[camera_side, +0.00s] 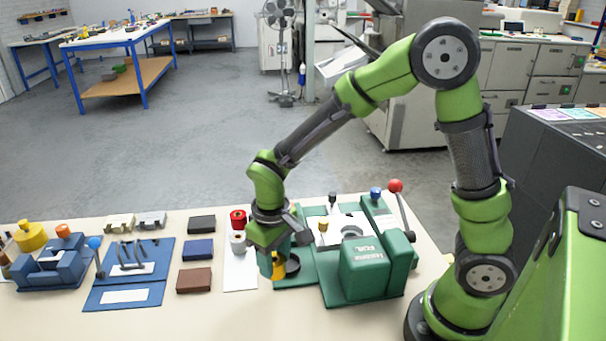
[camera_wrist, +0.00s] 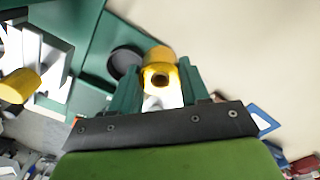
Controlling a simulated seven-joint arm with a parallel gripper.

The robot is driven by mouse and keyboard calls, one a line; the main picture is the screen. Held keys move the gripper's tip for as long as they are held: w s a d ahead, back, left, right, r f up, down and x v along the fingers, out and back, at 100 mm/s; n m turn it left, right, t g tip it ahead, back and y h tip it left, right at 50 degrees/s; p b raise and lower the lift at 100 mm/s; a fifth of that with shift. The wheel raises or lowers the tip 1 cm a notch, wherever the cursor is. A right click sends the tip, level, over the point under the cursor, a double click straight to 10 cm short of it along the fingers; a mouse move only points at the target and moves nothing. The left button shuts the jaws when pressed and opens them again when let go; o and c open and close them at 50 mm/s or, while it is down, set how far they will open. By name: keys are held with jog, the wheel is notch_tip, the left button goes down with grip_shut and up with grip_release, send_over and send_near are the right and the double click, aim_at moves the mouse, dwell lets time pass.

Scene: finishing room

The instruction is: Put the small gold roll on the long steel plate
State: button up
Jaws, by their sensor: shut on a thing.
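My gripper (camera_wrist: 160,88) is shut on a gold roll (camera_wrist: 160,55), which sits between its green fingers with a dark hole facing the wrist camera. In the side view my gripper (camera_side: 267,262) points down and the gold roll (camera_side: 279,268) shows beside its fingers, low over the green base near a black round dish (camera_side: 291,266). Whether the roll touches anything below is unclear. A pale steel-coloured plate (camera_side: 331,238) lies on the green machine to the right, also in the wrist view (camera_wrist: 55,68). A second gold piece (camera_side: 323,226) stands on it, also in the wrist view (camera_wrist: 19,86).
The green machine block (camera_side: 370,272) and red-knobbed lever (camera_side: 396,187) stand right. Blue fixtures (camera_side: 70,262) and dark blocks (camera_side: 195,280) occupy the left; the front table edge is clear.

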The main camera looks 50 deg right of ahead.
jog(key=w, duration=0.3)
jog(key=w+a, duration=0.1)
jog(key=w, duration=0.2)
jog(key=w+a+f, duration=0.1)
jog(key=w, duration=0.2)
jog(key=shift+a, duration=0.2)
jog(key=shift+s+f, duration=0.15)
jog(key=shift+f, duration=1.55)
jog(key=shift+f, duration=0.1)
jog(key=o, duration=1)
notch_tip(320, 180, up, 12)
jog(key=s+d+r+m+t+y, duration=0.1)
jog(key=s+d+r+m+t, duration=0.15)
jog(key=s+d+r, duration=0.45)
jog(key=s+r+t, duration=0.1)
jog(key=s, duration=0.3)
jog(key=s+d+r+m+t, duration=0.1)
jog(key=s+t, duration=0.1)
jog(key=s, duration=0.2)
jog(key=s+r+t+y, duration=0.1)
jog(key=s, duration=0.3)
jog(key=shift+s+d+r+m+t, duration=0.1)
jog(key=shift+d+r+m+t, duration=0.15)
jog(key=shift+t, duration=0.1)
